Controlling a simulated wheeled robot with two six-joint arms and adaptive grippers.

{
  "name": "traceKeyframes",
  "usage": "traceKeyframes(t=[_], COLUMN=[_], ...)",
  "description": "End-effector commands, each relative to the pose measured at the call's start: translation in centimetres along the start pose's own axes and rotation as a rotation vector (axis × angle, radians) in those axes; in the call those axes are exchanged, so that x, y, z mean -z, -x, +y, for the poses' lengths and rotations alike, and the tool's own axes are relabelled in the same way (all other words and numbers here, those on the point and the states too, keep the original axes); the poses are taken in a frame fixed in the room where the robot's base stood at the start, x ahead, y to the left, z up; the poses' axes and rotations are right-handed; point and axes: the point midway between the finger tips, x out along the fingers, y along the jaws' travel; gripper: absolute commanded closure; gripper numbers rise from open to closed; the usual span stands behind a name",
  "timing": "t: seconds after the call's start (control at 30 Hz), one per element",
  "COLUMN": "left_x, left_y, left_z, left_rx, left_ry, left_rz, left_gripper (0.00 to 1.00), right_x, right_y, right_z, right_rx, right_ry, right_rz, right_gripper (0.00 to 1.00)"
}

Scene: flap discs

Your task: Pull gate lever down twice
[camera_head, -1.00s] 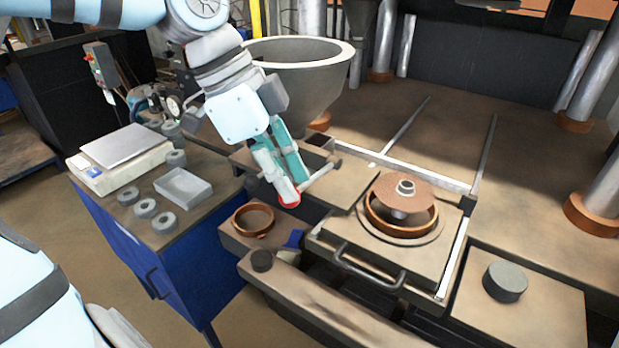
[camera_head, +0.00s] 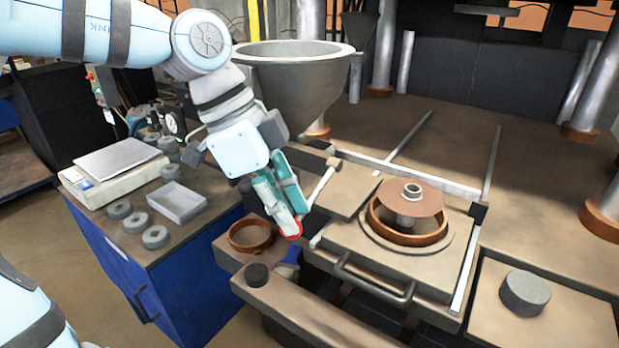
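The gate lever (camera_head: 321,186) is a thin grey rod with a small knob at its upper end, beside the hopper. My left gripper (camera_head: 296,222) points down at the lever's lower end, with two teal fingers and a red tip. The fingers overlap the lever's lower end, so whether they are closed on it cannot be told. The grey hopper bowl (camera_head: 300,90) stands behind my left wrist. My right gripper is not in view.
A mould with a brown disc (camera_head: 410,195) on its hub sits to the right, with a handled plate (camera_head: 375,285) in front. A brown ring (camera_head: 250,235) and dark puck (camera_head: 257,274) lie near the gripper. A scale (camera_head: 115,165), tray (camera_head: 177,204) and grey rings stand left.

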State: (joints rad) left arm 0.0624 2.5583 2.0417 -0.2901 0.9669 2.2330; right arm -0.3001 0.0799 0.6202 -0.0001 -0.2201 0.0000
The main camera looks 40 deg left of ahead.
Motion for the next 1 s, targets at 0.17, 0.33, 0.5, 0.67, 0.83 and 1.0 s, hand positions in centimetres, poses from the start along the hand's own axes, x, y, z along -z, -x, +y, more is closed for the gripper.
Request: traceKeyframes(t=[0.17, 0.33, 0.5, 0.67, 0.83, 1.0], left_x=[-0.1, 0.0, 0.8, 1.7, 2.6, 3.5], left_y=[0.0, 0.1, 1.9, 4.1, 6.2, 8.3], left_z=[0.1, 0.1, 0.1, 0.1, 0.1, 0.1], left_rx=[-0.005, -0.006, -0.006, -0.004, -0.004, -0.004], left_ry=[0.001, 0.001, 0.000, 0.000, 0.000, 0.000], left_rz=[-0.003, -0.003, -0.003, -0.002, -0.002, -0.002], left_gripper=[0.80, 0.80, 0.80, 0.80, 0.80, 0.80], right_x=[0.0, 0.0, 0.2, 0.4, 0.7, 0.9], right_y=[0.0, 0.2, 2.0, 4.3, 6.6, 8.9], right_z=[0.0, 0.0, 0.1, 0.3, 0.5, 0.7], right_rx=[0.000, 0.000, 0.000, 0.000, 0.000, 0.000], right_ry=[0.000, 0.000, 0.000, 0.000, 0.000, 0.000], right_rz=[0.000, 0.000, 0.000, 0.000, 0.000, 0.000], right_gripper=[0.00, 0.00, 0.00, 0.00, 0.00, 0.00])
